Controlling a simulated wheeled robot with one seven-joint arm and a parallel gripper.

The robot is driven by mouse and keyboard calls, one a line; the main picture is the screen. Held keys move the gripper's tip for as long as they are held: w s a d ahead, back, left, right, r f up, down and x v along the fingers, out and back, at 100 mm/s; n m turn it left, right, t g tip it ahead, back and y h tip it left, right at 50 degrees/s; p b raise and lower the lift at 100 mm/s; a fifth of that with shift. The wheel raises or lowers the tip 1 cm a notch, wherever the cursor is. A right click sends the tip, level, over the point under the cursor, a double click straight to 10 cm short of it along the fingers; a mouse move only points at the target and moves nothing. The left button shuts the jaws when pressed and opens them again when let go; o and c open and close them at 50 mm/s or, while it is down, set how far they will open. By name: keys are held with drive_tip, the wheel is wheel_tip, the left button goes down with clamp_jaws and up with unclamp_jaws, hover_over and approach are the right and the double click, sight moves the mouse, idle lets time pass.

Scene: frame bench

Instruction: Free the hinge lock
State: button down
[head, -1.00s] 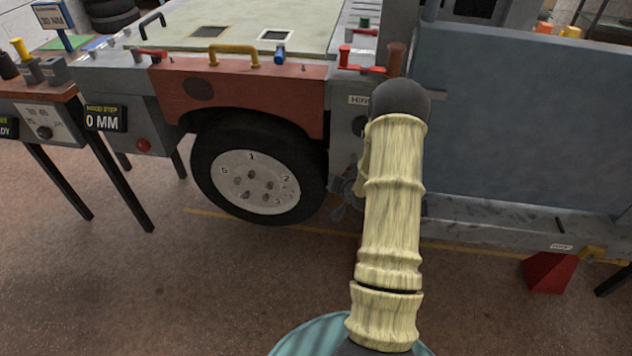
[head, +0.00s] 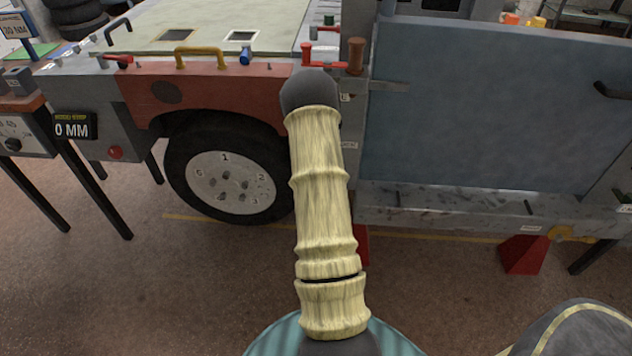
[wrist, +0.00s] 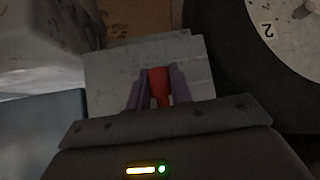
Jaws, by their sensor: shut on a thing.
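In the wrist view, my gripper (wrist: 159,72) has its two fingers closed on the sides of a small red grip (wrist: 159,88), in front of a grey plate (wrist: 105,82). I cannot tell for sure that this is the hinge lock. In the head view, my own pale ribbed arm hides the gripper and the held part, near the seam between the red fender (head: 215,90) and the blue-grey door (head: 480,110). The door's hinge strap (head: 388,86) shows right of the arm. A red lever with a brown knob (head: 355,55) sits above, on the ledge.
The wheel (head: 228,185) stands left of my arm and also shows in the wrist view (wrist: 285,35). A grey sill (head: 450,208) runs below the door. A red stand (head: 524,254) is under it. The floor in front is open.

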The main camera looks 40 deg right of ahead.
drive_tip(key=shift+s+f, duration=0.1)
drive_tip(key=shift+s, duration=0.1)
drive_tip(key=c, duration=1.4)
unclamp_jaws()
drive_tip(key=shift+c, duration=0.2)
drive_tip(key=shift+o, duration=0.9)
drive_tip(key=shift+w, duration=0.1)
drive_tip(key=p+v, duration=0.2)
drive_tip(key=v, duration=1.5)
drive_tip(key=shift+r, duration=0.2)
drive_tip(key=shift+a, duration=0.2)
